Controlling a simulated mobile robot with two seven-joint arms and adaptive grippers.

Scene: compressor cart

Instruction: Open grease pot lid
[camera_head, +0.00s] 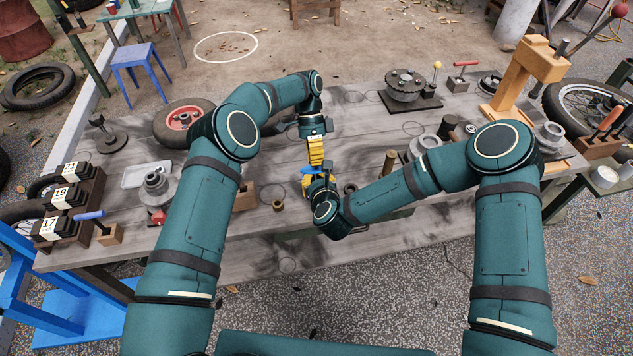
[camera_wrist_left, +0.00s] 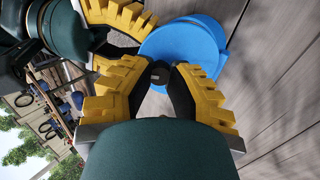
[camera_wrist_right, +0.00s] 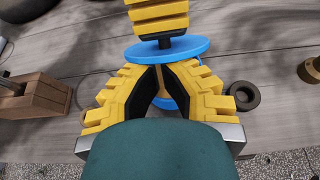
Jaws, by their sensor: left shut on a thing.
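The blue grease pot lid (camera_wrist_right: 168,49) is a round disc with a dark knob (camera_wrist_left: 159,73) on top. My left gripper (camera_head: 315,163) points down from above, its yellow-ribbed fingers shut on the knob. The lid also shows in the left wrist view (camera_wrist_left: 182,46). Blue of the pot body (camera_wrist_right: 168,103) shows below the lid, between my right gripper's (camera_wrist_right: 158,70) fingers, with a brownish patch above it. The right fingers sit low, just under the lid, their tips close together. They hide most of the pot; whether they grip it is unclear, as is any gap under the lid.
A dark ring (camera_wrist_right: 244,94) and a brass fitting (camera_wrist_right: 310,70) lie right of the pot in the right wrist view. A wooden block (camera_wrist_right: 38,95) stands to its left. The grey plank table (camera_head: 245,254) is bare toward its front edge.

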